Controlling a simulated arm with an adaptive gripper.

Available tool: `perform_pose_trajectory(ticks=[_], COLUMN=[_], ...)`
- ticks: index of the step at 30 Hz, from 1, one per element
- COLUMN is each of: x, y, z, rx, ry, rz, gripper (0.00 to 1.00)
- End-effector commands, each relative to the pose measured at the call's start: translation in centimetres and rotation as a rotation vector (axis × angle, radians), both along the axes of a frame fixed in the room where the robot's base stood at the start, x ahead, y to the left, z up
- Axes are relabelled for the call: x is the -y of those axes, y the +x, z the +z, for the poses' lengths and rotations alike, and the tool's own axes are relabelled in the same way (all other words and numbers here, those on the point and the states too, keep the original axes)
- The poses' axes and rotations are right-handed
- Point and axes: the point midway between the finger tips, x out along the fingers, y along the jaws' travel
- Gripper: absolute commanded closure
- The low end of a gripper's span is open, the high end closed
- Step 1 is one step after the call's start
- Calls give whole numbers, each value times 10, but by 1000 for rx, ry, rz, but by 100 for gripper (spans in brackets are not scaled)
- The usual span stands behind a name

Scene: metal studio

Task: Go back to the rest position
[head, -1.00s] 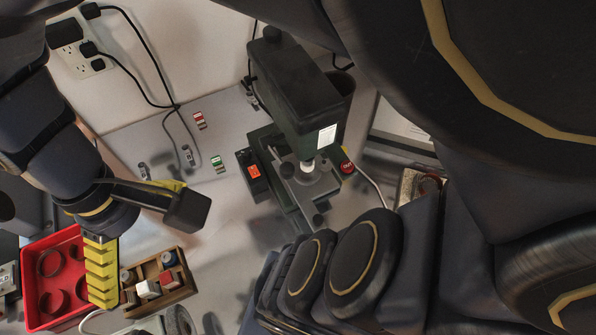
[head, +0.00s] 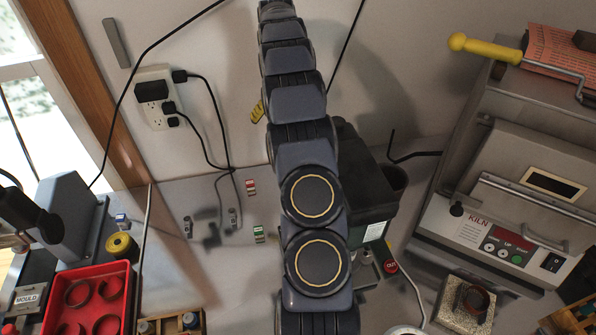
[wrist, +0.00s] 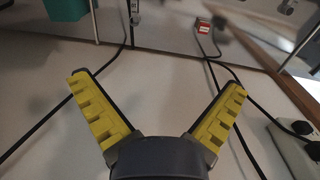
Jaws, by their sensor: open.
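My gripper (wrist: 157,84) is open in the wrist view. Its two yellow, stepped fingers are spread wide apart, with nothing between them. A pale wall and black cords lie behind them. In the head view my arm rises through the middle of the picture and hides most of the gripper. A small yellow piece beside the arm, left of its upper links, looks like a fingertip.
A wall outlet (head: 155,101) with plugged cords is left of my arm. A dark machine (head: 371,205) stands partly behind it. A kiln (head: 510,200) is at right. A red tray (head: 122,296) with dark rings and a wooden box (head: 153,326) are at lower left.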

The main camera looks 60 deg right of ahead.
Motion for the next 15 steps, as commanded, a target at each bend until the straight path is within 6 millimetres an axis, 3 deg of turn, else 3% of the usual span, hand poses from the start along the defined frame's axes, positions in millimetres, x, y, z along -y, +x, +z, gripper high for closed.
perform_pose_trajectory(ticks=[1, 3, 6, 11, 15], x=[18, 35, 50, 56, 56], y=[-8, -16, -24, -28, -29], z=[-13, -24, -32, -44, -65], rx=[7, 15, 26, 28, 27], ry=[3, 1, -2, 1, 3], rz=[-24, -43, -61, -70, -72], gripper=[0, 0, 0, 0, 0])
